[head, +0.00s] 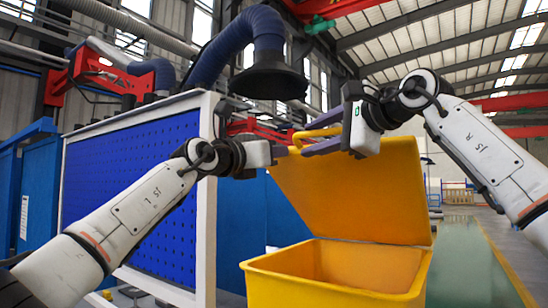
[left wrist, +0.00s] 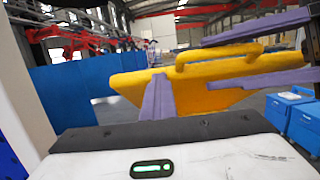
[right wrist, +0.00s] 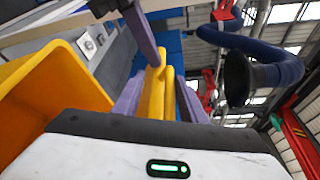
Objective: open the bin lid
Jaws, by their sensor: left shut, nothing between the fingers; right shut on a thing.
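The yellow bin (head: 340,288) stands at the lower middle of the head view, its inside partly visible. Its yellow lid (head: 350,195) is raised steeply at the back of the opening. The lid's bar handle (head: 318,133) is at its top edge; it also shows in the left wrist view (left wrist: 215,55). My right gripper (head: 308,148) is shut on the handle, which runs between its purple fingers in the right wrist view (right wrist: 157,90). My left gripper (head: 284,152) is shut and empty, its fingers beside the lid's top left edge in the left wrist view (left wrist: 157,85).
A blue pegboard panel in a white frame (head: 207,240) stands to the left. A dark extraction hood on a blue hose (head: 268,80) hangs above and behind the lid. Blue boxes (left wrist: 292,118) stand on the floor. The green floor lane (head: 480,260) at right looks clear.

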